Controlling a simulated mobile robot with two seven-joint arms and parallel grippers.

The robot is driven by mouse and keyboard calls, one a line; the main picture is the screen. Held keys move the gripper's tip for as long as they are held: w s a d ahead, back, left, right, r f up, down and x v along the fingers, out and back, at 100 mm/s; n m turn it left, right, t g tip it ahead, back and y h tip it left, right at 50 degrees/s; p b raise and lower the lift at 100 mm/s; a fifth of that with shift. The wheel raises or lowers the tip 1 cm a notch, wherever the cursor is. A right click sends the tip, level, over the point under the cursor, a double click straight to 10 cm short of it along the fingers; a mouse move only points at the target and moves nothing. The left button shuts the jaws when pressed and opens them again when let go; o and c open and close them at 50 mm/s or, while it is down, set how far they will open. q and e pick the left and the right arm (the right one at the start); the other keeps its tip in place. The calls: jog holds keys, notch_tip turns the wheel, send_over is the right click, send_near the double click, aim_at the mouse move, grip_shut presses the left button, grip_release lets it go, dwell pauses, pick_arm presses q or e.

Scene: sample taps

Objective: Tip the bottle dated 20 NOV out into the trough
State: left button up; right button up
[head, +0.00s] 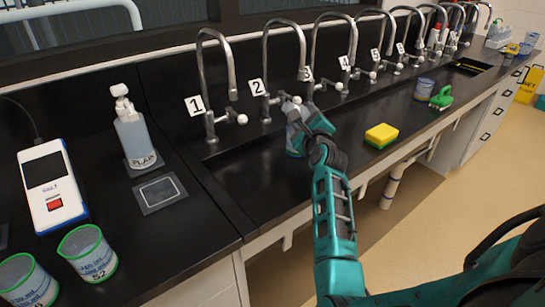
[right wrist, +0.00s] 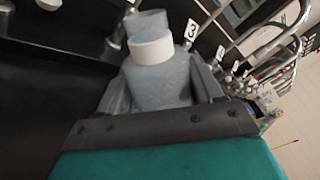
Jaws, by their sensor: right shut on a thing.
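My right gripper (head: 308,128) reaches over the black trough (head: 243,178) near taps 2 and 3. It is shut on a grey-blue translucent bottle (head: 294,139), mostly hidden behind the gripper in the head view. In the right wrist view the bottle (right wrist: 158,82) sits between the two fingers of the gripper (right wrist: 160,95), with a white band or cap (right wrist: 152,47) at its upper end. A paler translucent shape shows just beyond that band; I cannot tell what it is. No date on the bottle is readable. My left gripper is out of view.
A row of numbered taps (head: 204,90) lines the trough's back. A yellow sponge (head: 381,135), a green brush (head: 441,98) and a blue-grey container (head: 424,88) stand along the front ledge. At left are a pump bottle (head: 133,135), a meter (head: 52,185) and two beakers (head: 88,254).

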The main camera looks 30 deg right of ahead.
jog(key=r+m, duration=0.3)
jog(key=shift+d+r+m, duration=0.2)
jog(key=shift+d+m, duration=0.05)
jog(key=shift+m, duration=0.05)
jog(key=shift+s+d+f+m+t, duration=0.15)
jog(key=shift+d+f+m, duration=0.1)
jog(key=shift+m, duration=0.3)
jog(key=shift+s+d+f+m+t, duration=0.1)
jog(key=shift+s+d+m+t, duration=0.1)
jog(key=shift+m, duration=0.35)
jog(key=shift+s+d+r+m, duration=0.1)
jog(key=shift+d+r+m, duration=0.15)
jog(key=shift+m, duration=0.25)
jog(key=shift+d+r+m, duration=0.1)
jog(key=shift+r+m, duration=0.2)
jog(key=shift+m, duration=0.2)
jog(key=shift+s+d+f+m, duration=0.1)
jog(key=shift+d+f+m, duration=0.2)
jog(key=shift+m, duration=0.5)
jog(key=shift+r, duration=0.1)
jog(key=shift+s, duration=0.1)
